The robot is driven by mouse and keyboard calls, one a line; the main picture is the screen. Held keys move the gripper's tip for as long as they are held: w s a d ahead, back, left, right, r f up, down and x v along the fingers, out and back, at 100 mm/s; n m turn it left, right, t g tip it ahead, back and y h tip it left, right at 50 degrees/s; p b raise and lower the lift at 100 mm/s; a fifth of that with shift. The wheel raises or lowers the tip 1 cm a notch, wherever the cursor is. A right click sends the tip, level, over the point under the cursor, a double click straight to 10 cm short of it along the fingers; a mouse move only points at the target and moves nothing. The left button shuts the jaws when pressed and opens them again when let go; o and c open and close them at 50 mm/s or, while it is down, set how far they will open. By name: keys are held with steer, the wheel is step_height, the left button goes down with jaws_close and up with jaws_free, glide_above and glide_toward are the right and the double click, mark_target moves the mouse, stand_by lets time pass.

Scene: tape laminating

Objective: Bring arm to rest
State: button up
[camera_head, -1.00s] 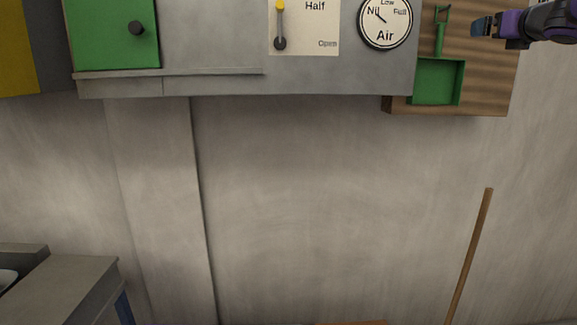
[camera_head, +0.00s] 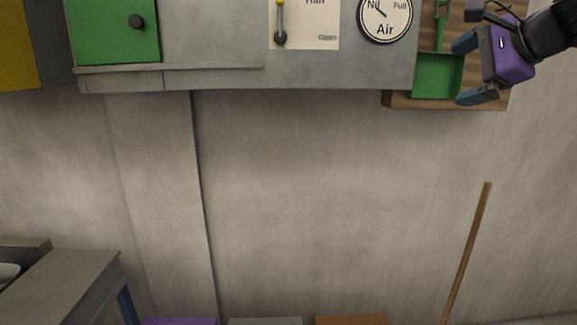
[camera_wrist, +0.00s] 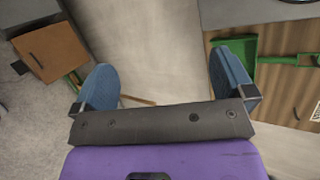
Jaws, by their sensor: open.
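My gripper (camera_head: 468,70) is at the upper right of the head view, in front of the wooden board with the green dustpan. It has a purple body and blue fingertips. The fingers stand wide apart with nothing between them. In the wrist view my gripper (camera_wrist: 165,85) also shows open and empty, with bare wall and floor beyond the fingers.
A grey cabinet (camera_head: 215,45) with a green door (camera_head: 105,30) and an Air dial (camera_head: 385,15) spans the top. A green dustpan (camera_head: 436,76) hangs on the wooden board (camera_head: 400,100). A wooden pole (camera_head: 467,250) leans at the right. A grey table (camera_head: 65,285) stands lower left.

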steer(key=s+f+n+g+h, duration=0.2)
steer(key=s+f+n+g, duration=0.1)
steer(key=s+f+n, duration=0.5)
steer(key=s+f+n+g+h, duration=0.3)
steer(key=s+f+n, duration=0.6)
steer(key=s, duration=0.5)
steer(key=shift+s+a+f, duration=0.3)
steer(key=shift+a+f, duration=0.1)
steer(key=shift+a, duration=0.05)
